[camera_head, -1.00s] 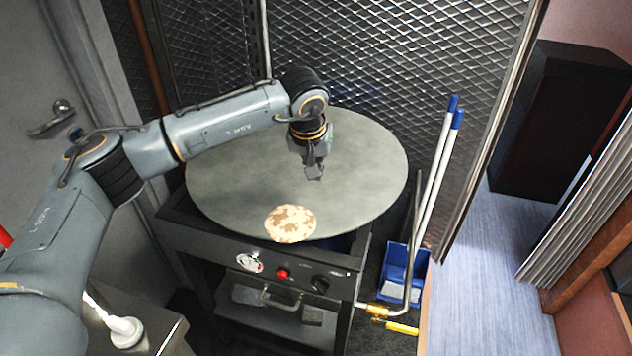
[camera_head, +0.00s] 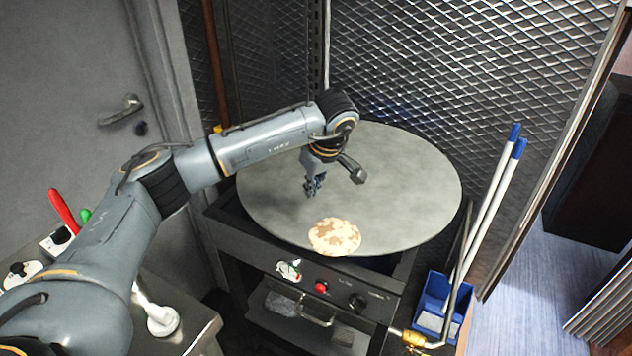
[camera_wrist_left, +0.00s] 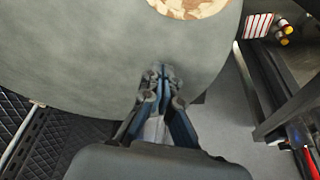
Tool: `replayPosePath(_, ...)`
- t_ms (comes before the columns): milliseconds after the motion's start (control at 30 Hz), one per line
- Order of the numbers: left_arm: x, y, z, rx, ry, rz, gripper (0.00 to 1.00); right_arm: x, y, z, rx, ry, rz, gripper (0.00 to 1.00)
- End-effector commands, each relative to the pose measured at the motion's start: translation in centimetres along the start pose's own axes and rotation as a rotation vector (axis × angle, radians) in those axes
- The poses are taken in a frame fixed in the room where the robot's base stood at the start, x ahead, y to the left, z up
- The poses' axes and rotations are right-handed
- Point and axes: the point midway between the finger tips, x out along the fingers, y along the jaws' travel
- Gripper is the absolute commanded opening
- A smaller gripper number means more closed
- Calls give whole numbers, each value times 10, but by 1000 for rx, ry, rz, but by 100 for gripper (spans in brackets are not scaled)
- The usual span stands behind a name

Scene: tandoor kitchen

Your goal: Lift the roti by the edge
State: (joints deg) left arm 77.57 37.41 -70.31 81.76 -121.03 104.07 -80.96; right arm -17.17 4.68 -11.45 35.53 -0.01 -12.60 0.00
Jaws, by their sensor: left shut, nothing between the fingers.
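The roti (camera_head: 335,236), round and pale with brown patches, lies flat on the large round griddle plate (camera_head: 415,185) near its front edge. In the left wrist view the roti (camera_wrist_left: 188,6) shows at the top, cut off by the frame. My left gripper (camera_head: 312,192) is over the plate, behind and slightly left of the roti, pointing down. It also shows in the left wrist view (camera_wrist_left: 160,78), its fingers together with nothing between them and apart from the roti. My right gripper is not in view.
The plate sits on a dark stove with a red knob (camera_head: 321,287). A blue dustpan (camera_head: 436,300) with long white handles (camera_head: 490,200) stands to the right. A wire mesh wall (camera_head: 450,70) is behind. A steel counter (camera_head: 195,325) is at the lower left.

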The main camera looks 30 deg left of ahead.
Motion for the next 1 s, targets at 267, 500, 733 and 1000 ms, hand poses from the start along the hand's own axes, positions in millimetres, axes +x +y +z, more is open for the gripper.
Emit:
replayPosePath(267,60,-1,0,2,-2,-4,0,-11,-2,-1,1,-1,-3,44)
replayPosePath(500,44,0,32,5,-1,1,0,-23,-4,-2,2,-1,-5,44)
replayPosePath(733,43,0,38,3,0,0,0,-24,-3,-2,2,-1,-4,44)
replayPosePath(1000,43,0,39,3,0,1,0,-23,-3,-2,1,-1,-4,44)
